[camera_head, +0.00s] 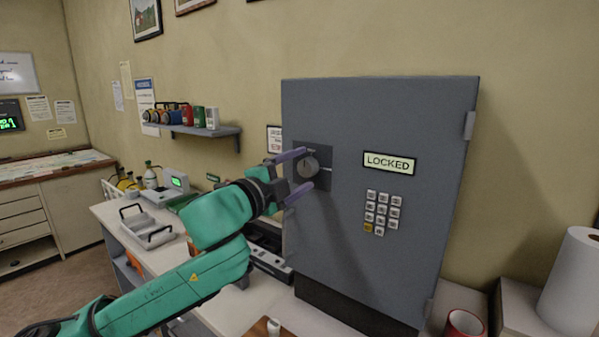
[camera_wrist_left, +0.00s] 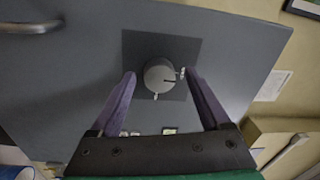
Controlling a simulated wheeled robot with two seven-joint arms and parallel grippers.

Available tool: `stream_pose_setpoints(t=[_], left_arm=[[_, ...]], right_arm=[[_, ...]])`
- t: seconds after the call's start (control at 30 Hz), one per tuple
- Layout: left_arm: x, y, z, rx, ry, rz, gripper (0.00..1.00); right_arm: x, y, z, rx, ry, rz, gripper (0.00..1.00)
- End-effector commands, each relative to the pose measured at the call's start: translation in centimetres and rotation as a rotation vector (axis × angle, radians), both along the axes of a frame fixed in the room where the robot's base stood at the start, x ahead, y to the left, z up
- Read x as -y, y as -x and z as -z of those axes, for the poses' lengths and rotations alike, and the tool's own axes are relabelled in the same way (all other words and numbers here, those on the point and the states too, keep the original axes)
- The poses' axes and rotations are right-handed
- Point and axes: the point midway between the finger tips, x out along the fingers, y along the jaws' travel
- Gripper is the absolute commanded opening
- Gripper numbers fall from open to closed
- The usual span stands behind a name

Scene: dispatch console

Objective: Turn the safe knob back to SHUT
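The grey safe (camera_head: 350,250) stands upright on the counter, its door facing me, with a lit sign (camera_head: 389,163) reading LOCKED. The round grey knob (camera_head: 308,168) sits on a dark square plate (camera_head: 325,157) at the door's upper left. My left gripper (camera_head: 299,172) is open at the knob, one purple finger above it and one below. In the left wrist view the knob (camera_wrist_left: 158,76) lies between the fingertips (camera_wrist_left: 159,74), with a gap on each side. A dark line on the knob points towards a pale mark. The plate's lettering is too small to read. My right gripper is not in view.
A keypad (camera_head: 382,212) is on the door, right of the knob. A paper towel roll (camera_head: 572,280) and a red cup (camera_head: 464,323) stand at the right. A metal tray (camera_head: 148,232) is on the counter at left. A shelf (camera_head: 205,131) holds several cans.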

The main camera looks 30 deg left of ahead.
Motion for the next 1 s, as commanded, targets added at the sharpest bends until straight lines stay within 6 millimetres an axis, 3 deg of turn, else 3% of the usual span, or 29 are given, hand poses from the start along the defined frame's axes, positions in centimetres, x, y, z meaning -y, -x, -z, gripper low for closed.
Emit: stream_pose_setpoints(t=[0.2,0.37,0.67,0.8,0.9,1.0], left_arm=[[0.0,0.1,0.2,-0.002,0.000,0.000,0.80],[-0.4,1.1,0.7,-0.001,0.001,-0.004,0.80],[-0.7,5.4,1.3,0.000,0.002,0.001,0.80],[-1.2,8.9,1.6,0.003,0.002,0.002,0.80],[-1.6,10.6,1.9,0.005,-0.002,-0.003,0.80],[-1.7,12.4,1.6,0.006,-0.001,-0.001,0.80]], right_arm=[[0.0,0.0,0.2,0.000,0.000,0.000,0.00],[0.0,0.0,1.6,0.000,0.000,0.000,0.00],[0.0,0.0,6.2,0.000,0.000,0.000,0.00],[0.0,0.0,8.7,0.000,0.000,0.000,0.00],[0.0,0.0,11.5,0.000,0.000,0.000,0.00],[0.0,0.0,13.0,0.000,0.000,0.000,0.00]])
